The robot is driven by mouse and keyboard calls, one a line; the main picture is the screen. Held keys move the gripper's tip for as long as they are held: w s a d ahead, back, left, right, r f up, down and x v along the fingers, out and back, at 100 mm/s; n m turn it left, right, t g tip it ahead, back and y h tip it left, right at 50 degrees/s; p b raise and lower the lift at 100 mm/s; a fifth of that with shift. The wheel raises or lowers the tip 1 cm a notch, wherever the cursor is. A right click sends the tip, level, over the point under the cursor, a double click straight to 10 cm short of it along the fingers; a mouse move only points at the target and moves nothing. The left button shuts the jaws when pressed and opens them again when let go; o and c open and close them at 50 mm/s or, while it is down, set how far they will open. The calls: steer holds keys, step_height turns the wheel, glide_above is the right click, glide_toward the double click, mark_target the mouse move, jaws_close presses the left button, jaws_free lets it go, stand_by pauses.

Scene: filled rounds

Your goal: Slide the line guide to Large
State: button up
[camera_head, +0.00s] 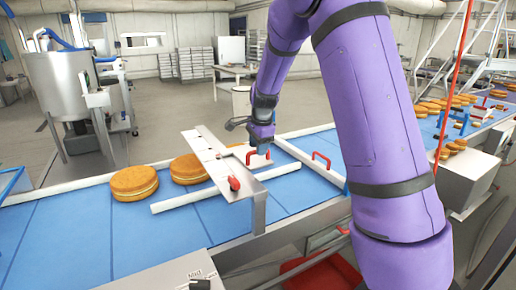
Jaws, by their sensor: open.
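The line guide appears as white rails on the blue conveyor: a near rail (190,199) and another rail (310,166) farther right. A grey metal crossbar (205,150) spans above the belt, with a red knob (234,183) on its near part. A red handle (258,158) stands just right of the crossbar, and a second red handle (321,159) is farther right. My gripper (262,145) is open, pointing down just above the first red handle; I cannot tell if they touch. A plate reading "Mid" (195,275) shows at the bottom edge. No "Large" mark is readable.
Two filled rounds, one nearer (134,183) and one beside the crossbar (188,168), lie on the belt (60,231). Several more rounds (450,104) lie at the far right. A steel tank (68,90) stands at the back left. My arm covers much of the right side.

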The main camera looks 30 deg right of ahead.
steer(key=shift+w+f, duration=0.1)
steer(key=shift+f, duration=0.35)
jaws_close()
steer(key=w, duration=0.7)
steer(key=shift+w, duration=0.35)
jaws_free()
steer(key=shift+r, duration=0.15)
step_height(320, 180, up, 10)
steer(key=s, duration=0.2)
steer(key=shift+r, duration=0.2)
